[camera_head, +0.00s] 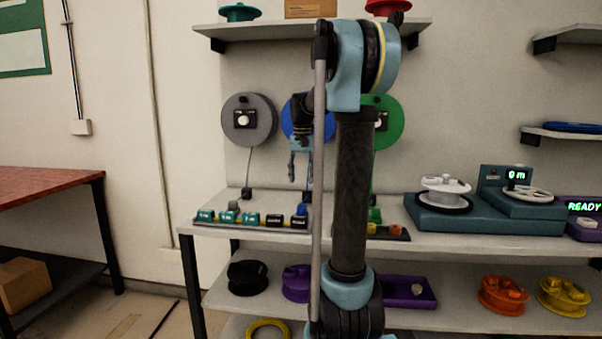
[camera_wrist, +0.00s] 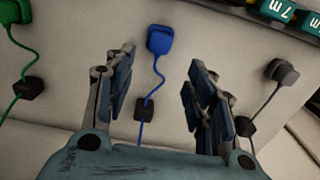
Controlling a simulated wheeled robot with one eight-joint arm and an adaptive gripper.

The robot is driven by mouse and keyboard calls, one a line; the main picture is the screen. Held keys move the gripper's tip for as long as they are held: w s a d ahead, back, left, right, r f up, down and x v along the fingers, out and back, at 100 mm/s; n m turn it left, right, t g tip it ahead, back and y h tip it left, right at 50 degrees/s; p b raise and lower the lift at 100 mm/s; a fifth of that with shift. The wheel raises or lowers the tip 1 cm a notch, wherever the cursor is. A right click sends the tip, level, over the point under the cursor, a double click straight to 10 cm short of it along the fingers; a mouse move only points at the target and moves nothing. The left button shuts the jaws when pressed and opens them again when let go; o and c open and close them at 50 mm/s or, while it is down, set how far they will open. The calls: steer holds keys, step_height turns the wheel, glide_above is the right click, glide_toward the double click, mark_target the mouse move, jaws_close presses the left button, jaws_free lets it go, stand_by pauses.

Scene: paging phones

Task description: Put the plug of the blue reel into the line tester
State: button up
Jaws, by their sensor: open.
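The blue plug (camera_wrist: 160,40) lies on the pale bench top in the wrist view, between and just beyond my fingertips. Its blue cord runs back through a small black clip (camera_wrist: 144,110). My gripper (camera_wrist: 163,70) is open with nothing between its fingers. In the head view my gripper (camera_head: 298,176) hangs above the bench, in front of the blue reel (camera_head: 291,117), which my arm partly hides. A purple device with a READY display (camera_head: 583,208), seemingly the line tester, stands at the far right, cut by the frame edge.
A grey reel (camera_head: 238,132) and a green reel (camera_head: 391,133) hang either side. The green plug (camera_wrist: 45,12) and grey plug (camera_wrist: 282,72) flank the blue one. Labelled blocks (camera_head: 228,217) stand in a row on the bench. A teal winding machine (camera_head: 430,212) stands right.

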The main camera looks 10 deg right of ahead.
mark_target(302, 205)
step_height(302, 205, down, 12)
steer(key=shift+r, duration=0.2)
stand_by(0.4)
steer(key=c, duration=0.9)
steer(key=shift+r, duration=11.55)
steer(key=shift+s+d, duration=1.35)
steer(key=shift+d, duration=2.05)
steer(key=shift+s+d, duration=1.3)
steer(key=shift+d, duration=2.15)
steer(key=shift+s+d, duration=1.35)
steer(key=shift+d, duration=2.05)
